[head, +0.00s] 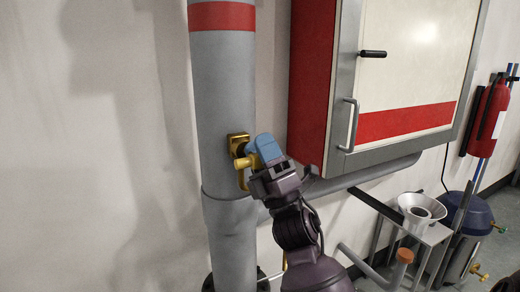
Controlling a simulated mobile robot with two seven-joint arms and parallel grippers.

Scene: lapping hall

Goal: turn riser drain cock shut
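The brass drain cock (238,145) sticks out from the right side of the grey riser pipe (223,95), with a brass spout at its lower part. My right gripper (262,152) is at the cock, coming up from the lower right on a dark arm. Blue finger-like parts meet the brass just right of the cock body. They and the gripper hide most of the cock's handle, so its angle does not show. I cannot tell whether the fingers are closed on it. My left gripper is not in view.
A red and white wall cabinet (410,65) with a metal handle hangs close right of the gripper. A grey horizontal pipe (375,172) runs beneath it. A funnel (420,210), a blue-topped canister (468,215) and a fire extinguisher (488,115) are at right. The left wall is clear.

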